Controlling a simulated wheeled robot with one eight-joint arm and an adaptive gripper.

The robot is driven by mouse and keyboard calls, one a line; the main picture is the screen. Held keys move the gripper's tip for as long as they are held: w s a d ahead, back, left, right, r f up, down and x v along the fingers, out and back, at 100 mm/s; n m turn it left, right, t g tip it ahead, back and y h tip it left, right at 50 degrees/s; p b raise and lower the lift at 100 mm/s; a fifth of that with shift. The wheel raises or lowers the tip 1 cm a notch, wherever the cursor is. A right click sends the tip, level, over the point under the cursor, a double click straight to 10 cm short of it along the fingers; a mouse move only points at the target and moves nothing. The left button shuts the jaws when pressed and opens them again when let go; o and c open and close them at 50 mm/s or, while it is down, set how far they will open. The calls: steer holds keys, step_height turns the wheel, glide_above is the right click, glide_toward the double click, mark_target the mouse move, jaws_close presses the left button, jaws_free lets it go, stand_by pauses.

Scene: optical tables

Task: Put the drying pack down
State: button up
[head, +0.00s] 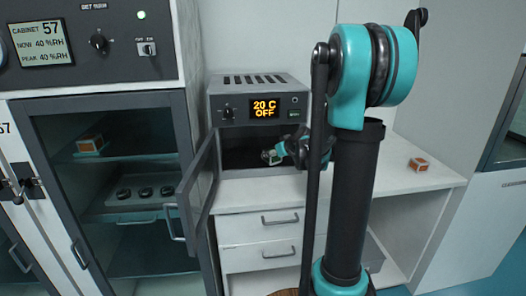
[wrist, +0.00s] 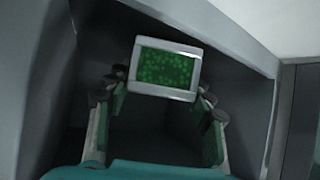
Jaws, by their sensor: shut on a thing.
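The drying pack (wrist: 165,68) is a small white-framed block with a window of green beads. My gripper (wrist: 163,92) is shut on it, with a finger at each side, in the wrist view. The pack is held at the mouth of, or inside, the dark chamber of the small oven (head: 226,108); how far in, I cannot tell. In the head view the pack (head: 270,156) shows small and pale at my gripper (head: 279,153), partly hidden by my arm. Whether the pack touches the chamber floor cannot be told.
The oven's door (head: 201,186) stands open; its display reads 20 C OFF. The oven stands on a white bench (head: 375,178) with an orange-and-white box (head: 418,164) at right. A glass-fronted cabinet (head: 112,100) at left holds another box (head: 90,145) and a tray (head: 125,211) of dark round items.

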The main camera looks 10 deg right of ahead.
mark_target(270, 149)
steer(key=w, duration=0.1)
steer(key=w+a, duration=0.1)
steer(key=w, duration=0.1)
steer(key=shift+w+a, duration=0.3)
steer(key=shift+w, duration=0.05)
steer(key=w, duration=0.1)
steer(key=w+a, duration=0.1)
steer(key=w, duration=0.1)
steer(key=shift+w+a+f, duration=0.15)
steer(key=shift+f, duration=0.6)
steer(key=shift+f, duration=0.1)
steer(key=o, duration=1.4)
steer(key=shift+c, duration=0.2)
